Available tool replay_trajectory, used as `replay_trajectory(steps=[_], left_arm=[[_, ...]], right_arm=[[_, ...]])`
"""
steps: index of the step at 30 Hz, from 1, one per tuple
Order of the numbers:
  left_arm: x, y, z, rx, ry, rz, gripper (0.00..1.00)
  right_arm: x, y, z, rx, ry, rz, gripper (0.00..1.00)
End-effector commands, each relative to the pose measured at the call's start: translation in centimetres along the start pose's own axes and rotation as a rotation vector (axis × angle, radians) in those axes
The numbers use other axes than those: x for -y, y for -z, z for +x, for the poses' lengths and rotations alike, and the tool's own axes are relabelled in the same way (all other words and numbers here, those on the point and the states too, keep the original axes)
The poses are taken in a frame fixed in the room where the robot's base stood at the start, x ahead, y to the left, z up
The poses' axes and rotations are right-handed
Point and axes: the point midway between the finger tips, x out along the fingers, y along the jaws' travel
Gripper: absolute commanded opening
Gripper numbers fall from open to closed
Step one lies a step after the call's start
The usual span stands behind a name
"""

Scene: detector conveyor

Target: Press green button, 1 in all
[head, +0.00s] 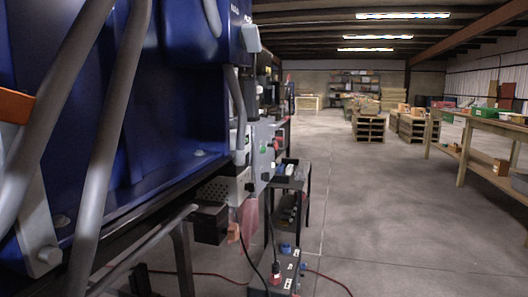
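A large blue machine (165,110) with thick grey tubes fills the left of the head view. Beyond it, a light grey control box (262,133) is seen nearly edge-on. A small green spot (263,150) shows on this box; it is too small and oblique to tell for sure that it is the green button. Neither of my grippers can be made out in the view.
A dark cart (289,180) with small items stands beside the machine, with cables on the floor. Wooden pallets (368,128) stand farther back, and a long wooden table (490,126) stands at the right. The grey floor (385,215) between is clear.

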Motion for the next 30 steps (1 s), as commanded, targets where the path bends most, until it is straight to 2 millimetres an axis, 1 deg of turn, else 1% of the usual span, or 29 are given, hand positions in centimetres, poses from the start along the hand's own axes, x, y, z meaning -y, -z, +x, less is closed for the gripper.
replay_trajectory(steps=[1,9,30], left_arm=[[0.01,0.0,0.0,0.0,0.0,0.0,0.33],[0.02,0.01,0.0,0.0,0.0,0.0,0.0],[0.05,0.02,0.0,-0.001,0.001,0.0,0.0]], right_arm=[[-0.02,0.01,0.0,0.0,0.0,0.0,0.4],[-0.04,0.02,0.0,0.0,-0.001,0.0,0.4],[-0.01,0.01,0.0,0.0,0.0,-0.001,0.4]])
